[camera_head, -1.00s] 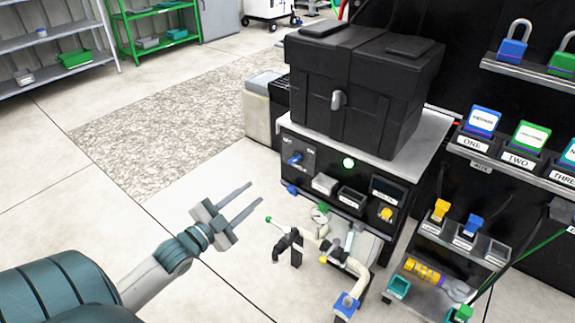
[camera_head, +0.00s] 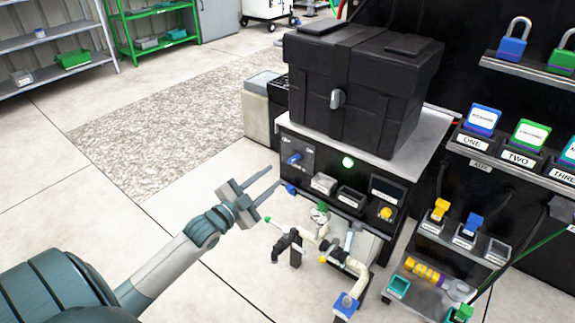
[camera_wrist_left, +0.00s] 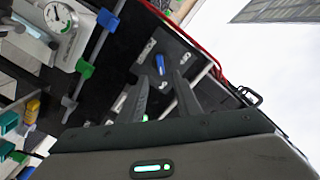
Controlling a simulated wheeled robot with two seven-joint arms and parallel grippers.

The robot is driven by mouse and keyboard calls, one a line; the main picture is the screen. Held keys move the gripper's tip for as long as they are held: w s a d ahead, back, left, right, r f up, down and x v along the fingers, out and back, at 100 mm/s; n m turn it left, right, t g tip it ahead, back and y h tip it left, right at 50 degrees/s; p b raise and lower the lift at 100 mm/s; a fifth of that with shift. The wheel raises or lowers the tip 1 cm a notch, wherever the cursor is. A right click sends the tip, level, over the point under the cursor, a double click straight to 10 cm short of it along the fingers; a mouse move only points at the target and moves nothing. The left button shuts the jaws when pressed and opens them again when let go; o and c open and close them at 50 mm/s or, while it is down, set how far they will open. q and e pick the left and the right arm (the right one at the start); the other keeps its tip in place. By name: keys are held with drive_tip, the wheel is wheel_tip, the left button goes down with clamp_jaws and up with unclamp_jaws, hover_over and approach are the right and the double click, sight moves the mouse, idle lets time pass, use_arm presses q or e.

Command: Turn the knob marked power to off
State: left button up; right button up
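The knob (camera_head: 294,158) is a small blue lever on a dark panel (camera_head: 308,156) with white labels, on the upper left of the black cabinet's front. The fingers also show in the left wrist view (camera_wrist_left: 160,80). My right gripper is not in view.
A green lamp (camera_head: 347,162) sits right of the knob. A second blue part (camera_head: 290,189) is below it, close to my fingertips. Pipes with a gauge and a green-handled valve (camera_head: 322,207) stand below. A black tote (camera_head: 365,90) rests on the cabinet. The floor at left is clear.

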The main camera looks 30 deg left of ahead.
sight(291, 161)
use_arm(q)
drive_tip(key=shift+w+d+b, duration=0.15)
drive_tip(key=shift+w+d, duration=0.05)
drive_tip(key=shift+w, duration=2)
drive_tip(key=shift+w+d+b, duration=0.15)
drive_tip(key=shift+w, duration=2)
drive_tip(key=shift+c, duration=0.2)
clamp_jaws()
